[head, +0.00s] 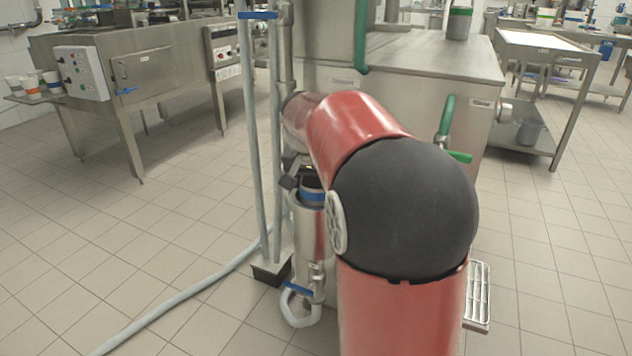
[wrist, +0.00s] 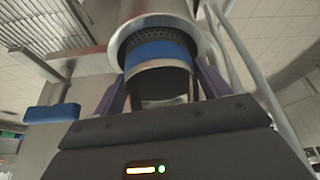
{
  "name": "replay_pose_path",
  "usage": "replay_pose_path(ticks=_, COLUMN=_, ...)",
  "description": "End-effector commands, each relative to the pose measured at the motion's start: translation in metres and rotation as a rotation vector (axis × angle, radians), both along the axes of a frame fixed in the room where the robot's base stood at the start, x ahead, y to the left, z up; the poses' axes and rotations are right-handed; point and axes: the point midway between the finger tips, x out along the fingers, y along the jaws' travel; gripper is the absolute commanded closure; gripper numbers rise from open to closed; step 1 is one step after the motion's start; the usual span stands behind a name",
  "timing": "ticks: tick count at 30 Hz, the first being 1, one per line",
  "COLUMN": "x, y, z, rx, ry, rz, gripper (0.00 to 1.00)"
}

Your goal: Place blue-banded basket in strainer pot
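The blue-banded basket (wrist: 160,52) is between the purple fingers of my gripper (wrist: 162,80) in the wrist view. The fingers lie along both its sides and appear shut on it. Its dark mesh end lies within the round metal rim of the strainer pot (wrist: 209,45); how deep it sits I cannot tell. In the head view the basket's blue band (head: 312,196) shows at the mouth of the upright metal pot (head: 304,238). My gripper (head: 290,182) is there beside the band, and my red arm hides much of it.
Pale vertical pipes (head: 250,130) stand just left of the pot. A grey hose (head: 180,295) runs across the tiled floor. A steel machine (head: 430,70) with green handles is behind. Cups (head: 32,85) stand on a shelf far left. Floor at front left is mostly clear.

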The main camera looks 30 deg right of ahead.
Motion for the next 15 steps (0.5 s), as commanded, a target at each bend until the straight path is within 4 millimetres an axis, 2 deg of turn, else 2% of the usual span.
replay_pose_path(ticks=1, x=0.0001, y=0.0, z=0.0008, rx=0.0, ry=0.0, rz=0.0, gripper=0.18)
replay_pose_path(ticks=4, x=0.0001, y=0.0, z=0.0008, rx=0.0, ry=0.0, rz=0.0, gripper=0.05)
replay_pose_path(ticks=12, x=0.0001, y=0.0001, z=0.0017, rx=-0.001, ry=-0.001, rz=0.0, gripper=0.05)
replay_pose_path(ticks=15, x=0.0002, y=0.0, z=0.0083, rx=0.0, ry=-0.001, rz=0.0, gripper=0.05)
